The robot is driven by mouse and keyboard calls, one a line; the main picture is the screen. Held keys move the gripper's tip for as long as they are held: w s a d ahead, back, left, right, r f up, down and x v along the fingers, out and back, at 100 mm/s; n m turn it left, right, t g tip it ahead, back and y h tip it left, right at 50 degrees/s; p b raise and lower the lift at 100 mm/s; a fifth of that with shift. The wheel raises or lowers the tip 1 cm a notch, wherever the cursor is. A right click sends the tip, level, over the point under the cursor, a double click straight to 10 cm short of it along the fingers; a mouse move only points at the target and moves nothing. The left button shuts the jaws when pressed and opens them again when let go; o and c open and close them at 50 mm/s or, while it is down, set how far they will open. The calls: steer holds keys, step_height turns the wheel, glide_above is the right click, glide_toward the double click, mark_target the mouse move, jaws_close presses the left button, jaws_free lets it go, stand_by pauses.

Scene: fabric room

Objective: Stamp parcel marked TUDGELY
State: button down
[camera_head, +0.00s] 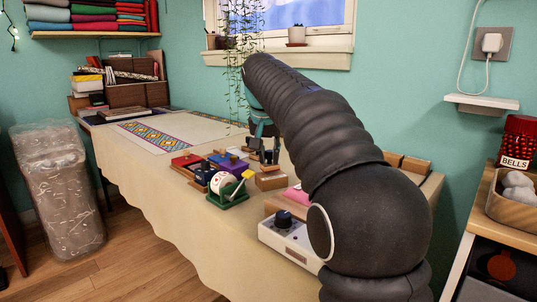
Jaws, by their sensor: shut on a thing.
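My gripper (264,148) is small and partly hidden behind my own arm, over the middle of the cloth-covered table. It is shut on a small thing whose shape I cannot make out. Red (187,161), blue (204,172) and purple (233,167) blocks or pads sit on the table just left of it. A small brown box (270,179) stands just below it in the picture. More brown boxes (411,164) stand at the table's right, partly behind my arm. No name TUDGELY is legible, so I cannot tell which is that parcel.
A pink item (297,196) lies near my arm. A patterned runner (158,138) covers the clearer left part. A hanging plant (240,60) trails behind my wrist.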

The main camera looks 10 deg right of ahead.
steer(key=shift+f, duration=0.85)
stand_by(1.5)
step_height(320, 180, up, 8)
steer(key=p, duration=0.7)
steer(key=shift+f, duration=0.25)
steer(key=shift+a+f, duration=0.1)
stand_by(0.4)
